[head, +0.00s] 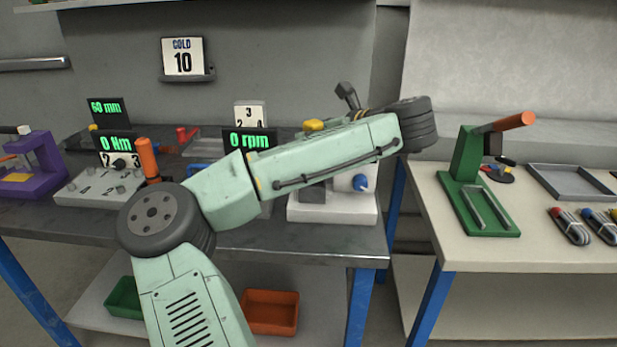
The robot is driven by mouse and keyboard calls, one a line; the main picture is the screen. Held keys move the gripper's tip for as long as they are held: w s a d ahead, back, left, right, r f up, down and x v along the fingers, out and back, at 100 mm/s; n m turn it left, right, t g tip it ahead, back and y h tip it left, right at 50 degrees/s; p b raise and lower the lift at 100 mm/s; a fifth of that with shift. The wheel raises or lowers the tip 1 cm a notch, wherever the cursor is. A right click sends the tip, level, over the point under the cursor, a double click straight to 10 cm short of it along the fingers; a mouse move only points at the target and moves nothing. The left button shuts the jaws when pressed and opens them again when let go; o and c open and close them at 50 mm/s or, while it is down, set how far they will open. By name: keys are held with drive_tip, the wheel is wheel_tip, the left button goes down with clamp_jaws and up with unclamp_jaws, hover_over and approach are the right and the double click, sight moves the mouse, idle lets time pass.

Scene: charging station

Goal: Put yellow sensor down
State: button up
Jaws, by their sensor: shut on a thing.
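My arm rises from the bottom, bends at a dark elbow joint and reaches right to a dark wrist joint over the bench. My gripper's fingers cannot be made out; the forearm covers the area behind it. A small yellow piece (314,126) shows just above the forearm's upper edge. I cannot tell whether it is the yellow sensor or part of a fixture, or whether anything holds it. A dark angled piece (347,95) sticks up to its right, and I cannot tell what it belongs to.
The grey bench (330,244) holds a white fixture with a blue knob (360,183), a "0 rpm" display (249,140) and a grey block (84,190) with an orange handle nearby.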

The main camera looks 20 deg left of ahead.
wheel_tip(320, 180, down, 8)
drive_tip(key=shift+s+r+p, duration=0.1)
drive_tip(key=shift+r+p, duration=0.05)
drive_tip(key=shift+p, duration=0.2)
drive_tip(key=o, duration=0.9)
drive_tip(key=shift+f, duration=0.2)
drive_tip(key=shift+c, duration=0.2)
drive_tip(key=shift+r, duration=0.15)
drive_tip(key=b+v, duration=0.2)
drive_tip(key=v, duration=1)
